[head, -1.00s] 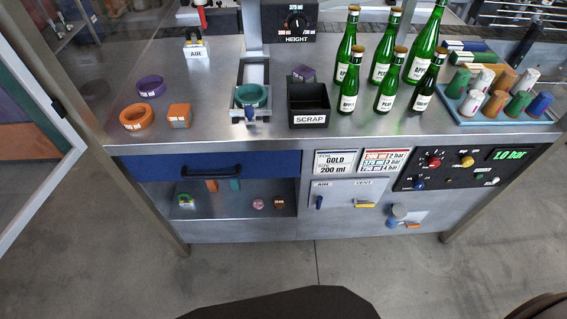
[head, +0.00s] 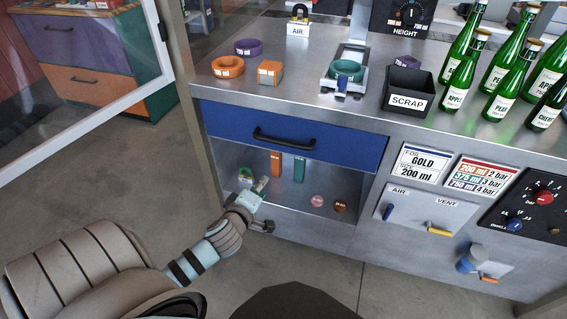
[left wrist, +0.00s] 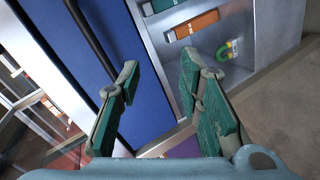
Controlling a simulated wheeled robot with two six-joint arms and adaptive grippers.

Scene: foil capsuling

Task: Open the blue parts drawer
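The blue parts drawer (head: 225,125) sits under the worktop's front edge, its front flush with the bench. Its black bar handle (head: 283,141) runs along the middle of the front. In the left wrist view the blue front (left wrist: 140,30) fills the upper middle, and the black handle (left wrist: 92,38) runs on the left. My left gripper (head: 262,187) is below the drawer, in front of the open shelf. In the left wrist view its green fingers (left wrist: 160,68) are apart with nothing between them, and the handle is left of them. My right gripper is not in view.
The open shelf (head: 330,178) below holds a green padlock (head: 245,174), orange and teal blocks and small round pieces. The worktop carries rings, a scrap bin (head: 408,90) and green bottles. An AIR/VENT panel (head: 425,210) is right of the shelf. A white-framed door stands at the left.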

